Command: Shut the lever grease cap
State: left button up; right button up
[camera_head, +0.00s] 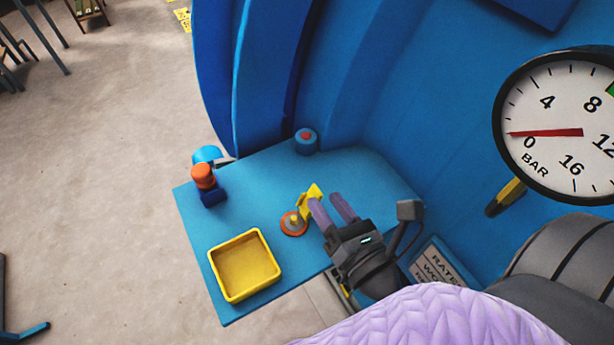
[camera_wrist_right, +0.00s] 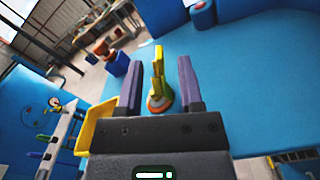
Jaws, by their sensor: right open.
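The lever grease cap (camera_head: 310,193) is yellow and stands raised over a small fitting with an orange base (camera_head: 293,225) on the blue shelf. The cap (camera_wrist_right: 158,62) and the orange-grey base (camera_wrist_right: 157,103) also show in the right wrist view. My right gripper (camera_head: 326,202) is open, its purple fingers just right of the yellow cap. In the wrist view the cap appears between the two fingers of the gripper (camera_wrist_right: 160,64), with space on both sides. I cannot tell whether a finger touches it. My left gripper is not in view.
A yellow tray (camera_head: 244,295) sits at the shelf's front left. An orange-topped blue fitting (camera_head: 204,178) stands at the left edge and a blue knob with a red top (camera_head: 306,142) at the back. The blue shelf (camera_head: 255,185) is clear between them. A pressure gauge (camera_head: 560,110) is at right.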

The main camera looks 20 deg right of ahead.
aim_at(321, 198)
jog(key=w, duration=0.1)
jog(key=w+p, duration=0.1)
jog(key=w, duration=0.3)
jog(key=shift+w+a, duration=0.1)
jog(key=shift+a, duration=0.15)
grip_shut()
